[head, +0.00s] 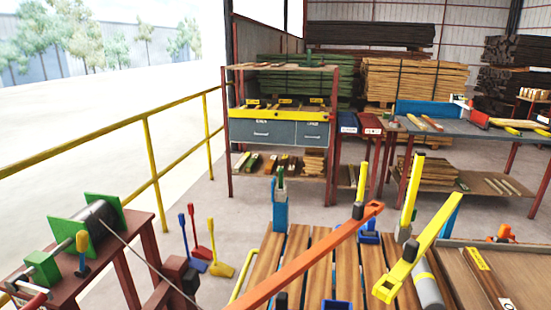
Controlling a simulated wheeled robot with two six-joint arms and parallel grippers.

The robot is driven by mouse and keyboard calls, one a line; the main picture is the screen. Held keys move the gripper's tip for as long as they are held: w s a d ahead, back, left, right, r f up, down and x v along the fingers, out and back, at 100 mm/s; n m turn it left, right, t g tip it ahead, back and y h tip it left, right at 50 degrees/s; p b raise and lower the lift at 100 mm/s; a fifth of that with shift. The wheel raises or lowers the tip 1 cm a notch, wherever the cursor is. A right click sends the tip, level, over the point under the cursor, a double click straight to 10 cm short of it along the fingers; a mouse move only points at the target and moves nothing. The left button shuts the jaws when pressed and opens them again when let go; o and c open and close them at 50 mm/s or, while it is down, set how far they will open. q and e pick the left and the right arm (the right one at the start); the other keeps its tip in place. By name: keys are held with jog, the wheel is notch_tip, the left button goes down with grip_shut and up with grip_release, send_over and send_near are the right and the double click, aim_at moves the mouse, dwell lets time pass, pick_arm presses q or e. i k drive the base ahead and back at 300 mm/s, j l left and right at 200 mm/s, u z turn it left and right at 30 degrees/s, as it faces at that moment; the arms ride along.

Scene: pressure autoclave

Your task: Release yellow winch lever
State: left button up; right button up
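The winch (98,218) sits on a red-brown stand at the left, with a dark drum between green plates. A cable (135,247) runs from the drum down to the right. I cannot tell from this view whether the lever is engaged. Neither of my grippers shows in the head view, and nothing is seen touching the lever.
A yellow railing (149,160) runs behind the winch. Blue, red and yellow long-handled tools (218,262) stand on the floor to its right. A long orange bar (310,258) crosses a slatted wooden deck (268,262). A yellow arm-like bar (418,255) stands at the right.

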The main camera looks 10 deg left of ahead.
aim_at(84, 270)
jog(key=u, duration=1.5)
